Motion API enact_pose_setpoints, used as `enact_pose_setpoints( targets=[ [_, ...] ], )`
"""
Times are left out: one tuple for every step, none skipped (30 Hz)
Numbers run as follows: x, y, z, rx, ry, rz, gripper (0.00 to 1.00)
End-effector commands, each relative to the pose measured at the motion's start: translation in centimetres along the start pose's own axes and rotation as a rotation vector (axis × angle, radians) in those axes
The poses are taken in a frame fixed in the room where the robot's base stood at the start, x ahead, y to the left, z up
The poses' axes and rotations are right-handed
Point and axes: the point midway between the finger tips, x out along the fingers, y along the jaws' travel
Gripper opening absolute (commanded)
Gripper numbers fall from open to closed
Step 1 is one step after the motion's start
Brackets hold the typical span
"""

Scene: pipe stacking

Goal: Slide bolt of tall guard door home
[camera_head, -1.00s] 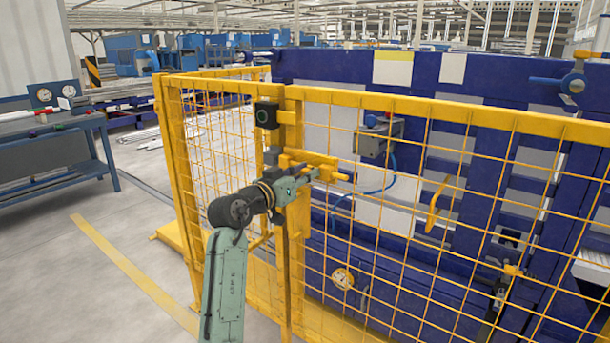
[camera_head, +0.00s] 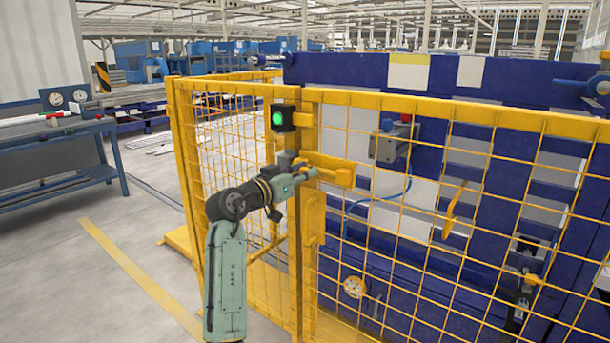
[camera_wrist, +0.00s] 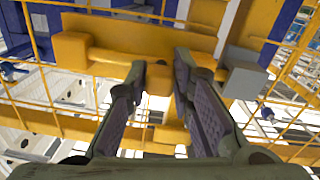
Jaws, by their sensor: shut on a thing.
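The tall guard door (camera_head: 420,115) is a yellow mesh panel standing in line with the fence. Its yellow bolt (camera_head: 332,168) lies level across the frame beside the post, with a grey block (camera_head: 287,158) at its left. My gripper (camera_head: 308,176) reaches the bolt from the left. In the wrist view, my gripper's fingers (camera_wrist: 158,75) sit either side of a small yellow knob (camera_wrist: 158,80) below the yellow bar. The grey block (camera_wrist: 243,76) shows against the bar's right end there. The bolt's tip is hidden.
A black box (camera_head: 284,118) with a lit green lamp is above the bolt. Yellow fence mesh (camera_head: 235,130) stands left of the post, and a blue machine (camera_head: 480,180) stands behind the door. A blue workbench (camera_head: 60,160) is at far left.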

Motion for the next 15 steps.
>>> enact_pose_setpoints(
  targets=[
    [-0.19,-0.53,-0.30,0.000,0.008,-0.013,0.00],
    [-0.20,-0.54,-0.31,0.000,0.008,-0.014,0.22],
    [-0.21,-0.56,-0.31,0.000,0.008,-0.014,0.25],
    [-0.22,-0.56,-0.31,0.000,0.008,-0.014,0.27],
    [-0.23,-0.56,-0.30,0.000,0.008,-0.014,0.29],
    [-0.23,-0.55,-0.29,0.000,0.008,-0.013,0.31],
    [-0.23,-0.53,-0.28,0.000,0.008,-0.013,0.33],
    [-0.22,-0.52,-0.27,0.000,0.007,-0.013,0.35],
    [-0.21,-0.49,-0.26,0.000,0.007,-0.012,0.38],
    [-0.21,-0.47,-0.25,0.000,0.007,-0.012,0.40],
    [-0.19,-0.44,-0.24,0.000,0.007,-0.011,0.42],
    [-0.18,-0.41,-0.22,0.000,0.006,-0.010,0.43],
    [-0.17,-0.39,-0.21,0.000,0.006,-0.010,0.43],
    [-0.16,-0.37,-0.20,0.000,0.006,-0.009,0.43],
    [-0.15,-0.34,-0.19,0.000,0.005,-0.009,0.43]
  ],
)
